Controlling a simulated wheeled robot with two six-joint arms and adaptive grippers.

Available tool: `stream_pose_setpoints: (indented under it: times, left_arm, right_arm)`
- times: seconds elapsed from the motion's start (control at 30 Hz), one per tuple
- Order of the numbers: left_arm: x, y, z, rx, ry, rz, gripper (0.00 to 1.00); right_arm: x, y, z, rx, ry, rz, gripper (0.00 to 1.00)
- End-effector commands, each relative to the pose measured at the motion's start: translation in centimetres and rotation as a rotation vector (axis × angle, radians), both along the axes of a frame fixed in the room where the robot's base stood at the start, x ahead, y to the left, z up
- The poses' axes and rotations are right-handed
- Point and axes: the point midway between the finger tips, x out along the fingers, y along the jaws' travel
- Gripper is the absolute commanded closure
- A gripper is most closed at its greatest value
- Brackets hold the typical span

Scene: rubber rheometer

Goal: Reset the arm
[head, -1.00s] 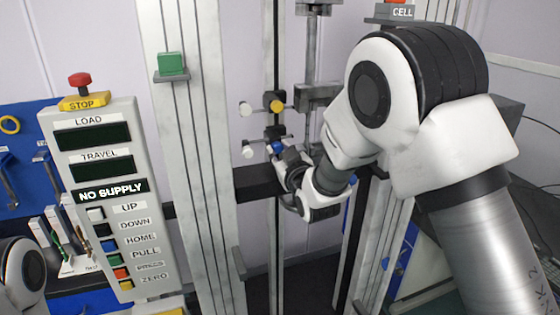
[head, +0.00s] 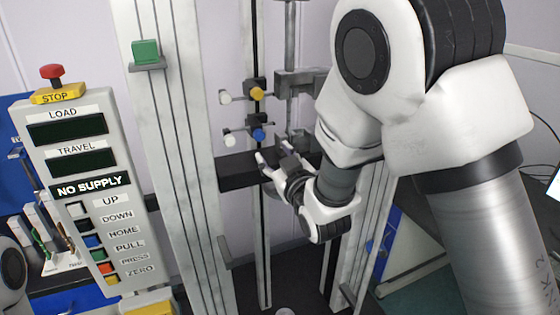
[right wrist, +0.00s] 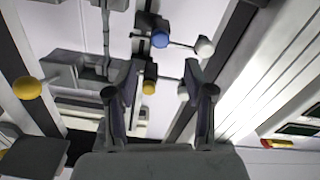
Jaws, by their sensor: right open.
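My right arm reaches in from the right in the head view. Its gripper (head: 270,155) is open and empty, between the machine's columns and just below the blue-knobbed stop. A white knob (right wrist: 205,46) sits on the same rod as the blue one. In the head view the blue knob (head: 258,134) is below the yellow knob (head: 257,94). My left gripper is out of view.
A control panel (head: 85,190) stands at left, its display reading NO SUPPLY, with a red stop button (head: 51,72) on top. A column (head: 180,170) carries a green block (head: 146,51). A dark crossbar (head: 235,172) runs behind my right gripper.

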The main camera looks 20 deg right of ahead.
Motion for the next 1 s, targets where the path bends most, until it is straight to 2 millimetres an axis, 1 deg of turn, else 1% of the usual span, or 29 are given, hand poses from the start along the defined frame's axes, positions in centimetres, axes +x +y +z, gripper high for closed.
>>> stream_pose_setpoints:
  times: [0.03, 0.1, 0.2, 0.63, 0.67, 0.7, 0.77, 0.87, 0.9, 0.97, 1.0]
  left_arm:
    - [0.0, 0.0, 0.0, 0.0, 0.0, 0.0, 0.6]
    - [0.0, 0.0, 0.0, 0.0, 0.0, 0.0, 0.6]
    - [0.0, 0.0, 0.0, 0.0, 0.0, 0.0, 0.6]
    - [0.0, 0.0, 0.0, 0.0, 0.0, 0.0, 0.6]
    - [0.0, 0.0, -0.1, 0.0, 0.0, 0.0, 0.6]
    - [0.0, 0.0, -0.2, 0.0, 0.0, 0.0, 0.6]
    - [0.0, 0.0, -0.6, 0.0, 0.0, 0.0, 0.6]
    - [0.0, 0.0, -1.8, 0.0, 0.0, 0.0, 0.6]
    - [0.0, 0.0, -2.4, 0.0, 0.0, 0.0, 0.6]
    - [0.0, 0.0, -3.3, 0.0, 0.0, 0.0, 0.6]
    - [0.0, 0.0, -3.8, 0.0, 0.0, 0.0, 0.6]
  right_arm:
    - [-1.1, 0.0, 0.0, -0.001, 0.001, 0.0, 0.47]
    - [-2.2, -0.1, 0.0, -0.001, 0.001, 0.0, 0.47]
    - [-3.1, -0.1, 0.0, 0.0, 0.0, 0.0, 0.47]
    - [-3.2, -0.1, 0.0, 0.0, 0.0, 0.0, 0.47]
    - [-3.2, -0.1, -0.2, 0.0, 0.002, -0.001, 0.47]
    - [-3.2, -0.1, -0.8, 0.0, 0.01, 0.0, 0.47]
    - [-3.2, -0.2, -2.7, 0.002, 0.039, -0.001, 0.47]
    - [-3.5, -0.6, -8.9, 0.013, 0.135, -0.01, 0.47]
    - [-3.9, -0.9, -12.2, 0.022, 0.188, -0.016, 0.47]
    - [-5.0, -1.4, -17.6, 0.035, 0.281, -0.028, 0.47]
    - [-6.0, -1.7, -21.2, 0.042, 0.348, -0.036, 0.47]
